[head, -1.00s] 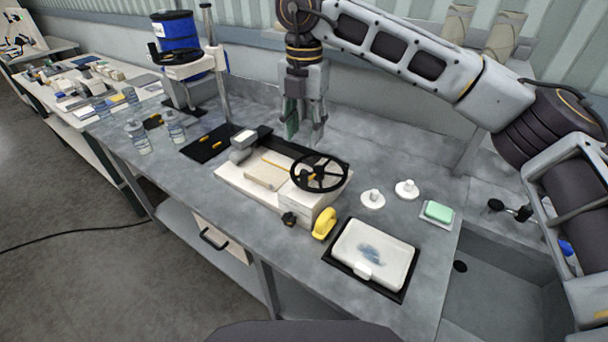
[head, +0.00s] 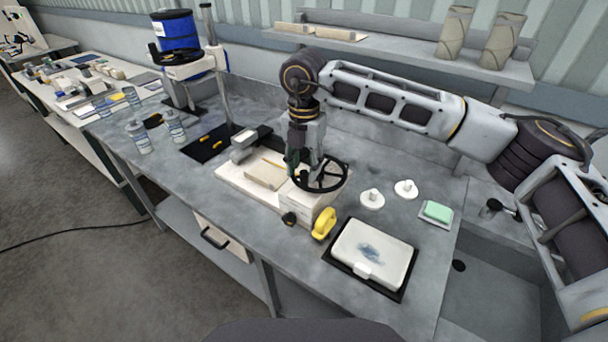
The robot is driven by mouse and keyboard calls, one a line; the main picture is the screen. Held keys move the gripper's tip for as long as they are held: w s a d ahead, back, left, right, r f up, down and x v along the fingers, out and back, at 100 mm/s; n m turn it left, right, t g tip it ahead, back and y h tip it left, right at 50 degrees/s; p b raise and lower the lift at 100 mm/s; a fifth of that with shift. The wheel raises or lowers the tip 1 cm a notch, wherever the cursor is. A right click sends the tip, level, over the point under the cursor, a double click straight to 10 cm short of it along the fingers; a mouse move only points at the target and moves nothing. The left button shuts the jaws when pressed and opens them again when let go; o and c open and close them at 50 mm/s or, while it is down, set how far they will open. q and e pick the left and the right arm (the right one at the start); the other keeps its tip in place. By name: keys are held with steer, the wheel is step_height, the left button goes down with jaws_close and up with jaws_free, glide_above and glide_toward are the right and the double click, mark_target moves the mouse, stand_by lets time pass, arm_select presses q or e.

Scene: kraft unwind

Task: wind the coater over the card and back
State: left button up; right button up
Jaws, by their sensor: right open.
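The coater (head: 300,200) is a low cream machine on the grey bench, with a black spoked handwheel (head: 334,186) on its right part. A pale card (head: 264,176) lies on its flat bed, with a thin yellow strip along its far side. My right gripper (head: 306,172) points down at the handwheel's left rim, its fingers open and overlapping the wheel in the picture. Whether they touch the rim I cannot tell. The gripper hides part of the wheel and of the machine behind it. My left gripper is not in view.
A stand with a blue drum (head: 177,30) rises at back left.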

mark_target(304, 172)
steer(key=shift+f, duration=1.8)
steer(key=shift+c, duration=0.5)
jaws_close()
